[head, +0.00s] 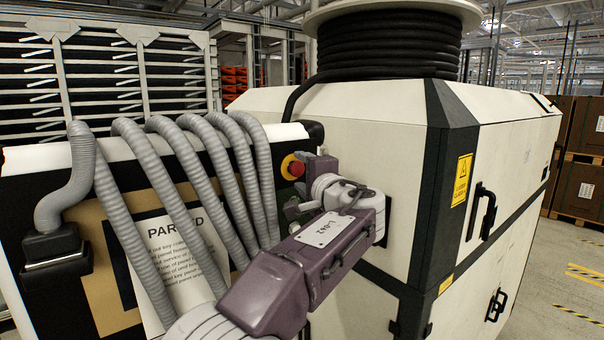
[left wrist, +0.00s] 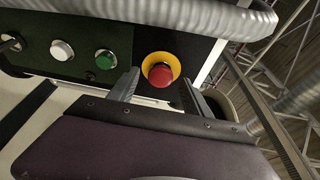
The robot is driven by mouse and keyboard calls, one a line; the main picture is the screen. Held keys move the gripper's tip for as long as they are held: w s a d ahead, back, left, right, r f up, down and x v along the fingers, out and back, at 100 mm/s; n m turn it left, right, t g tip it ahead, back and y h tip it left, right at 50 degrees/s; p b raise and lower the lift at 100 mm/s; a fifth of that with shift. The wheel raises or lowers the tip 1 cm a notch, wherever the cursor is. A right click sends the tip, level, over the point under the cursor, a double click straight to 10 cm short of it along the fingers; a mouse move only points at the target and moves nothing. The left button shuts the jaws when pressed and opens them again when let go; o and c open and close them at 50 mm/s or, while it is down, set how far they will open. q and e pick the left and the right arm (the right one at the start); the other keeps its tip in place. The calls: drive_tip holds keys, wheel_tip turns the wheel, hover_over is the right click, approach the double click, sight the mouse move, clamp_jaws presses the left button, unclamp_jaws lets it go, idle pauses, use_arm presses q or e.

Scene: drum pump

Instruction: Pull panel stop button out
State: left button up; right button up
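The red stop button (head: 296,168) sits on a yellow collar on the dark panel in the head view, partly beside my gripper. In the left wrist view the red button (left wrist: 160,75) and its yellow collar (left wrist: 149,63) show clearly at the middle. My left gripper (left wrist: 160,82) is open, with one finger on each side of the button and gaps between fingers and button. Its fingertips are near the panel. In the head view my purple left arm hides part of the panel below the button. My right gripper is not in view.
A green button (left wrist: 105,60) and a white button (left wrist: 62,50) sit left of the red one in the wrist view. Grey ribbed hoses (head: 180,165) arch close by over a paper notice (head: 175,250). A white cabinet (head: 365,130) with a black hose coil (head: 388,45) stands right.

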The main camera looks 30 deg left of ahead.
use_arm(q)
drive_tip(key=shift+s+d+f, duration=0.1)
drive_tip(key=shift+d, duration=0.1)
drive_tip(key=b+v, duration=0.3)
drive_tip(key=v, duration=0.5)
drive_tip(key=shift+s+d+b, duration=0.2)
drive_tip(key=shift+s+b, duration=0.1)
drive_tip(key=shift+b, duration=0.1)
